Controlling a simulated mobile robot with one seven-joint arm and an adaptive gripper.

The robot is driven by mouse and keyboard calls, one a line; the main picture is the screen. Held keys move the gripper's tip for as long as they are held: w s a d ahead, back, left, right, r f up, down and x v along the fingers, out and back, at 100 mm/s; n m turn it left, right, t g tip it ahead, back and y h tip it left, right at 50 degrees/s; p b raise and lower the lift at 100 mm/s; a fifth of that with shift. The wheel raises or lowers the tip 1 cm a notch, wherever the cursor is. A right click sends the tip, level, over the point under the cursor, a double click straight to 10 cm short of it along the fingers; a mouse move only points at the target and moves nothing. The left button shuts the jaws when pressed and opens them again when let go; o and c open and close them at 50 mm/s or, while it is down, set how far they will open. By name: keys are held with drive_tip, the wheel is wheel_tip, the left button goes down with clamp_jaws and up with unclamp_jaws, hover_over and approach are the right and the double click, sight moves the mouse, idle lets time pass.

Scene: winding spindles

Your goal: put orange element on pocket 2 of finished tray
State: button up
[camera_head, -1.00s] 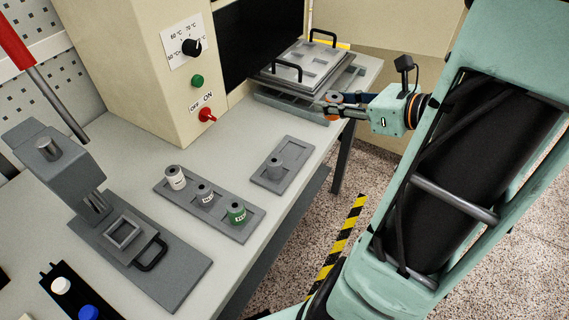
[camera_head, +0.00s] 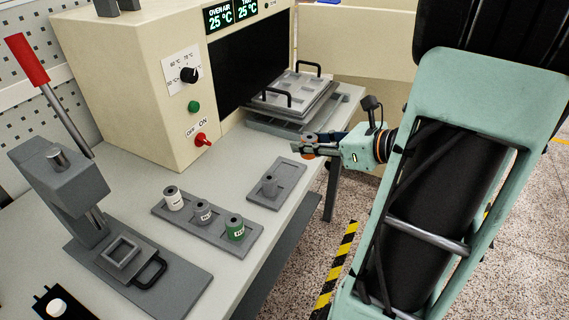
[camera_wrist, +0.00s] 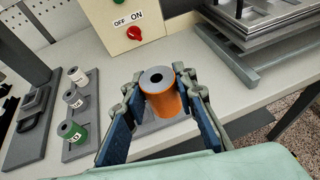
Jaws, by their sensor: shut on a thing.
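The orange element (camera_wrist: 166,96), a cylinder with a hole in its top, stands upright between the two fingers of my gripper (camera_wrist: 163,108) in the wrist view. The fingers are shut on it. No label shows which tray is the finished one.
A longer tray (camera_head: 215,232) holds white, grey and green labelled elements. Stacked metal trays with black handles (camera_head: 285,112) stand by the oven (camera_head: 140,90). A lever press (camera_head: 60,185) is at left. Bare tabletop (camera_head: 235,160) lies between oven and small tray.

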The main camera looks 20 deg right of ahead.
drive_tip(key=b, duration=0.1)
hover_over(285, 170)
drive_tip(key=f, duration=0.6)
drive_tip(key=shift+s+f, duration=0.25)
drive_tip(key=shift+f, duration=0.1)
drive_tip(key=shift+w+f+b, duration=0.15)
drive_tip(key=shift+f+b, duration=0.1)
drive_tip(key=shift+f, duration=0.65)
drive_tip(key=shift+w+f+b, duration=0.1)
drive_tip(key=shift+f+b, duration=0.1)
drive_tip(key=shift+f, duration=0.7)
drive_tip(key=shift+f, duration=0.1)
drive_tip(key=shift+f+b, duration=0.2)
drive_tip(key=shift+b, duration=0.1)
drive_tip(key=o, duration=1.2)
drive_tip(key=shift+r, duration=0.1)
drive_tip(key=shift+c, duration=0.2)
